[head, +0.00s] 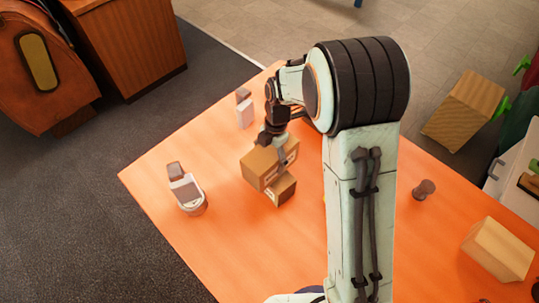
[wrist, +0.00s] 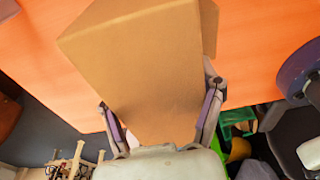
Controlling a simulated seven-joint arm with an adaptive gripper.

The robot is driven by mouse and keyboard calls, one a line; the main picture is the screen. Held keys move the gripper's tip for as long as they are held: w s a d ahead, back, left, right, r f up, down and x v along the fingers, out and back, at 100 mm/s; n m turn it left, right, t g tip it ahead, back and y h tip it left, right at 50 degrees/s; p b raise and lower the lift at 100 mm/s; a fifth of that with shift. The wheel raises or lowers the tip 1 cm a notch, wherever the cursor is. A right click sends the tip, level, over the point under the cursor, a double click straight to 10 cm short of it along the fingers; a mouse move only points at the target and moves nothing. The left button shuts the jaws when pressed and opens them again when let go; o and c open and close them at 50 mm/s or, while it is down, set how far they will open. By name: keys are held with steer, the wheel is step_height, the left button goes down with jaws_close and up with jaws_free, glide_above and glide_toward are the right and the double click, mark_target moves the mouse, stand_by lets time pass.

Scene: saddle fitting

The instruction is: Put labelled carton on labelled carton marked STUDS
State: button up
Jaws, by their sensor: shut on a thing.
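My gripper (head: 281,153) is shut on a brown labelled carton (head: 261,168), with a finger on either side of it. In the wrist view the held carton (wrist: 140,60) fills the middle between the fingers. A smaller labelled carton (head: 281,191) shows just below and in front of it in the head view. The held carton covers part of this lower carton. I cannot tell whether the two touch, and the label words are too small to read. A sliver of brown behind the held carton shows in the wrist view (wrist: 209,27).
On the orange table (head: 240,245) stand a grey-white device (head: 187,193) at left, a small white-and-brown item (head: 244,108) behind, a brown knob-like piece (head: 424,189) and a pale wooden block (head: 498,250) at right. My arm hides the table's middle. The front left is clear.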

steer(key=o, duration=1.2)
steer(key=shift+f, duration=0.1)
steer(key=shift+o, duration=0.2)
